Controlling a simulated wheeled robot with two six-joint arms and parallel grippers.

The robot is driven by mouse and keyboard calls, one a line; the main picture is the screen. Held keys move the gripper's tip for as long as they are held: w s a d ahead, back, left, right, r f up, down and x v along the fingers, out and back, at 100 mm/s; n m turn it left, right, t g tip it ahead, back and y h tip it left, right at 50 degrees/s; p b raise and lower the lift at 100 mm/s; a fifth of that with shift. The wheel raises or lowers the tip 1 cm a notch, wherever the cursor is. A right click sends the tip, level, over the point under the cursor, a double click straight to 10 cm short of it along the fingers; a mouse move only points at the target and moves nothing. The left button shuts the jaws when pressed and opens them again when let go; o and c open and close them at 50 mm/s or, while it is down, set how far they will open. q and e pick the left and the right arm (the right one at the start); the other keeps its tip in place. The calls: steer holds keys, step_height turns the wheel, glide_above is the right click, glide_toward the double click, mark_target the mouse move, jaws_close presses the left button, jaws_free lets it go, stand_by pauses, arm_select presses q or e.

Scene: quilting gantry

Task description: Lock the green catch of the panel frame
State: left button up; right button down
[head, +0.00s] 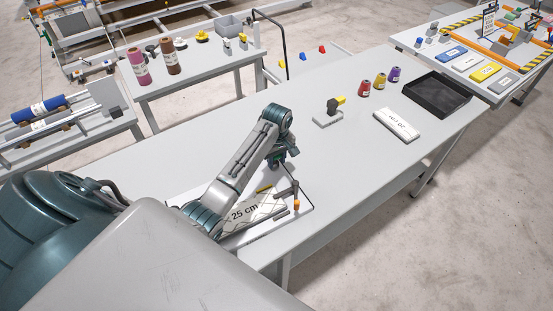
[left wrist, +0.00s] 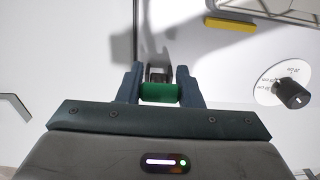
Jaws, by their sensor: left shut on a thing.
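My left gripper (head: 279,161) reaches down over the far side of the white panel (head: 300,208) marked "25 cm" on the table. In the left wrist view, the gripper's two dark fingers (left wrist: 160,82) are shut on the green catch (left wrist: 160,93), a short green cylinder lying crosswise between them. A grey metal part shows just beyond it. In the head view the catch is mostly hidden by the gripper, so I cannot tell its position there. My right gripper is not in view.
A yellow bar (left wrist: 230,25) and a black knob (left wrist: 292,94) on a white disc are close to the gripper.

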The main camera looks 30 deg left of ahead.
arm_select(q)
steer(key=shift+s+d+f+t+y, duration=0.2)
steer(key=shift+d+t+y, duration=0.1)
steer(key=shift+y, duration=0.5)
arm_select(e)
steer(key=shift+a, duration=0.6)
arm_select(q)
steer(key=o, duration=1)
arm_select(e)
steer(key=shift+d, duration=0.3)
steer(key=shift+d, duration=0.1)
